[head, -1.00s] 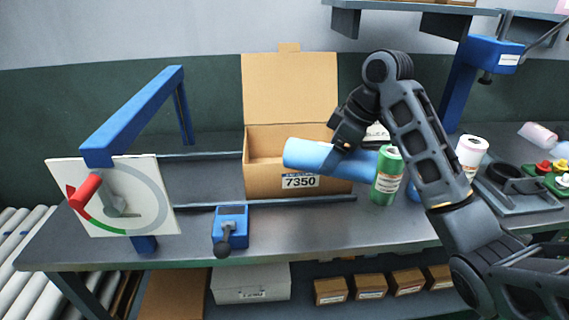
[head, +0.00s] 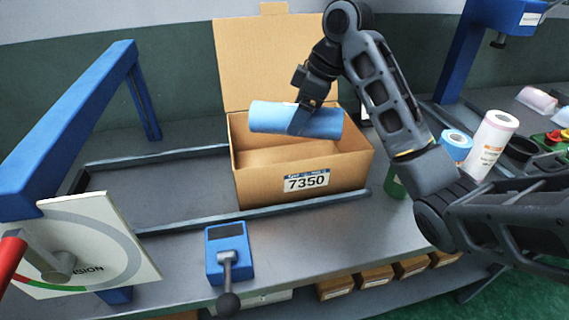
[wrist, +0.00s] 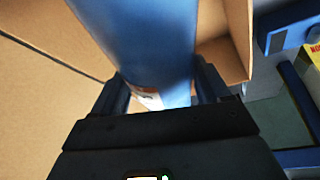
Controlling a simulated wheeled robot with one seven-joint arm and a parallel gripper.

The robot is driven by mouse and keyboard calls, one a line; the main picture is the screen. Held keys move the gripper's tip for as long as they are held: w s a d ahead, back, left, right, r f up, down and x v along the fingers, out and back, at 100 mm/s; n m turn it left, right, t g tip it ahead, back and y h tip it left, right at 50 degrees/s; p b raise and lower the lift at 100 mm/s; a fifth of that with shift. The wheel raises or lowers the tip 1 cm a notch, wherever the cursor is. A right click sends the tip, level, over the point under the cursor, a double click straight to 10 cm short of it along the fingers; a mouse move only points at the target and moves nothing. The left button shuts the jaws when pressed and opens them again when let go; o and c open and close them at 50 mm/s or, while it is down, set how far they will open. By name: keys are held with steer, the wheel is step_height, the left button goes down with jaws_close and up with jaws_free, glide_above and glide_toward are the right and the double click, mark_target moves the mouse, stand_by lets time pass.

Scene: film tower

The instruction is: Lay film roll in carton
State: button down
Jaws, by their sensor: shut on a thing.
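A blue film roll (head: 270,117) lies level in my gripper (head: 303,118), over the open carton. The cardboard carton (head: 262,188) stands on the bench with its lid raised at the back and a 7350 label on its front. My gripper is shut around the middle of the roll from above. In the wrist view the roll (wrist: 150,45) runs between the two fingers, with carton walls on both sides. The roll's underside and how far it sits above the carton floor are hidden.
Dark rails (head: 275,208) run in front of and behind the carton. A blue lever box (head: 228,253) stands in front, and a blue frame with a dial (head: 85,250) at left. A white roll (head: 490,145) and a blue roll (head: 457,146) stand at right.

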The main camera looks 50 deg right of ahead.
mark_target(322, 108)
steer(key=shift+w+d+f, duration=0.1)
steer(key=shift+w+f, duration=0.15)
steer(key=shift+f, duration=0.3)
steer(key=shift+w+f+b, duration=0.2)
steer(key=shift+f+b, duration=0.4)
steer(key=shift+b, duration=0.05)
steer(key=shift+d+f, duration=0.1)
steer(key=shift+f, duration=4.6)
steer(key=shift+f, duration=0.1)
jaws_free()
steer(key=p+v, duration=0.1)
steer(key=v, duration=1.1)
steer(key=shift+p, duration=0.3)
